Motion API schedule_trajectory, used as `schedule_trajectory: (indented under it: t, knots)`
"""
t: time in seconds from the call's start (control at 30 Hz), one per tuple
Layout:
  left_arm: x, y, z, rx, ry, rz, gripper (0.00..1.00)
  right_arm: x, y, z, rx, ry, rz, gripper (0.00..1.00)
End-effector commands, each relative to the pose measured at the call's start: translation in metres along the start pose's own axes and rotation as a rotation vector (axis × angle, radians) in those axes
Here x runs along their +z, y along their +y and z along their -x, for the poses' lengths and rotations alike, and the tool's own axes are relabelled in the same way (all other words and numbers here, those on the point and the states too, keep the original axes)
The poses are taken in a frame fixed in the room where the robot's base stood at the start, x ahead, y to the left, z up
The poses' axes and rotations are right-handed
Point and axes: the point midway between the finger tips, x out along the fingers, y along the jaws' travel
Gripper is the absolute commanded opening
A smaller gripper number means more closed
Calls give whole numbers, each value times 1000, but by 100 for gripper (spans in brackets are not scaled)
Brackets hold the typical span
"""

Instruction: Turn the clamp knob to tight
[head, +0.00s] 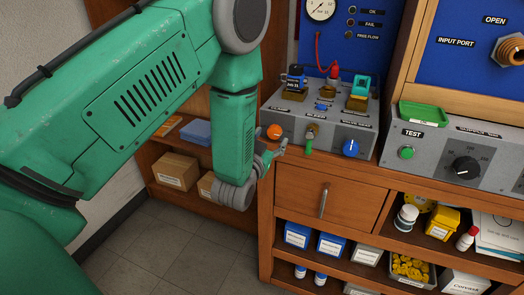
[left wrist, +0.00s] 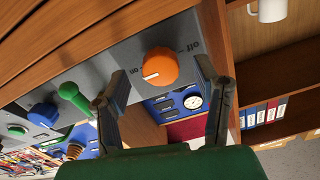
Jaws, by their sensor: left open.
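An orange knob (head: 274,131) sits at the left end of the grey control panel's front. In the left wrist view the orange knob (left wrist: 160,67) has a white pointer mark, with "on" and "off" printed beside it. A green lever (head: 309,143) and a blue knob (head: 351,148) are to its right; the labels are too small to tell which is the clamp knob. My left gripper (head: 275,151) is just below and in front of the orange knob. In the wrist view its open fingers (left wrist: 160,72) stand either side of the knob, with gaps showing. My right gripper is not in view.
The grey panel (head: 320,125) carries several small fittings on top. A wooden drawer (head: 323,196) with a handle is below it. Shelves with boxes and bottles are lower down. A second panel with a black dial (head: 466,167) is at the right.

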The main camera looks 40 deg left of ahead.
Motion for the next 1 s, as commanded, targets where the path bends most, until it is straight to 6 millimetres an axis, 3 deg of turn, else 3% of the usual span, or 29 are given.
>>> schedule_trajectory:
  t: [0.2,0.4,0.6,1.0]
  knots:
    - [2,0,49,1,-6,-2,56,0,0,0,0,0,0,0]
    - [2,1,80,1,-4,-1,56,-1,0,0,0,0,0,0]
    - [1,0,91,0,-1,-1,56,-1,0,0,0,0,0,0]
    - [1,0,91,0,-1,-1,56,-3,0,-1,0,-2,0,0]
